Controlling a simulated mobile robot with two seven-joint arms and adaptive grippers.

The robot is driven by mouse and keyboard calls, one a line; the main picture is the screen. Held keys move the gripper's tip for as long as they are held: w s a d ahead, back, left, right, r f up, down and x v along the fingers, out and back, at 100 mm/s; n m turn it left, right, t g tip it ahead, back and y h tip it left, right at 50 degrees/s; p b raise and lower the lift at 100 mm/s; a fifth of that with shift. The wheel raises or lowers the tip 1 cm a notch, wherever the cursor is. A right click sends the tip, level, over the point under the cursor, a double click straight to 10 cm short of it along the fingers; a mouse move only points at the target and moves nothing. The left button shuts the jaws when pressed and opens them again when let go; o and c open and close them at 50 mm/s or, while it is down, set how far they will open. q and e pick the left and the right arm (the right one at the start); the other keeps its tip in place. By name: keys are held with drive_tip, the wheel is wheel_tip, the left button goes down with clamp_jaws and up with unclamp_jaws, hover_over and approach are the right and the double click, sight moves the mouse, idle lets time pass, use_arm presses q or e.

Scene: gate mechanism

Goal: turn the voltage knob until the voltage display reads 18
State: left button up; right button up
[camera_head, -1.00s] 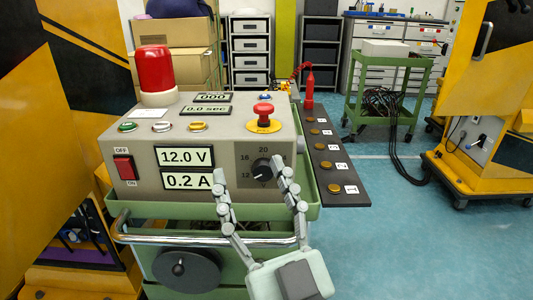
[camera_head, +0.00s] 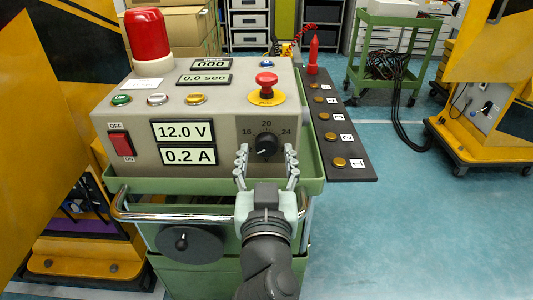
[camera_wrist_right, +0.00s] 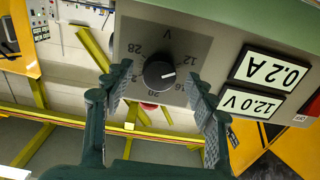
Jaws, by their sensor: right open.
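The black voltage knob (camera_head: 266,144) is on the front panel of the grey control box, below the 20 on its dial. The voltage display (camera_head: 183,132) reads 12.0 V. In the right wrist view the knob (camera_wrist_right: 159,75) has a white pointer mark toward the picture's right, and the upside-down voltage display (camera_wrist_right: 250,103) is at the right. My right gripper (camera_head: 267,158) is open at the panel. In the wrist view its fingers stand on either side of the knob, with gaps showing. My left gripper is not in view.
The current display (camera_head: 188,156) reads 0.2 A. A red-and-yellow push button (camera_head: 266,86) and a red lamp (camera_head: 147,36) are on top of the box. A chrome handle (camera_head: 170,215) crosses the cart's front. A dark strip with several brass buttons (camera_head: 340,150) lies right of the box.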

drive_tip(key=shift+w, duration=0.35)
drive_tip(key=c, duration=1.2)
drive_tip(key=shift+o, duration=0.2)
